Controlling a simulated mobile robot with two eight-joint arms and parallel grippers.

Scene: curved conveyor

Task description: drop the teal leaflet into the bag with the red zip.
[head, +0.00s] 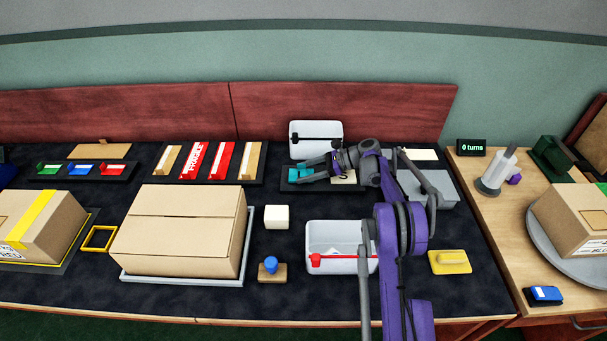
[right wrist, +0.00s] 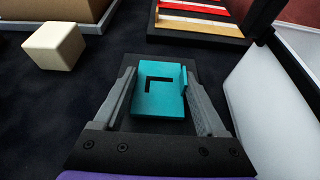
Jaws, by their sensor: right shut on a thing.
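The teal leaflet (head: 295,174) is at the left end of a dark tray (head: 290,188) at the back; whether it is lifted clear of the tray I cannot tell. In the right wrist view the leaflet (right wrist: 158,103) shows a black L-shaped mark and lies between the fingers. My right gripper (head: 306,170) is shut on it; its fingers also show in the right wrist view (right wrist: 160,98). The bag with the red zip (head: 318,236) is a white open container in front of the tray, with a red strip along its near side. My left gripper is not in view.
A white bag with a black zip (head: 315,130) stands behind the tray. A cream cube (head: 277,217), a blue-knobbed stamp (head: 271,270) and a large cardboard box (head: 185,235) are left of the red-zip bag. A yellow block (head: 450,263) lies to its right.

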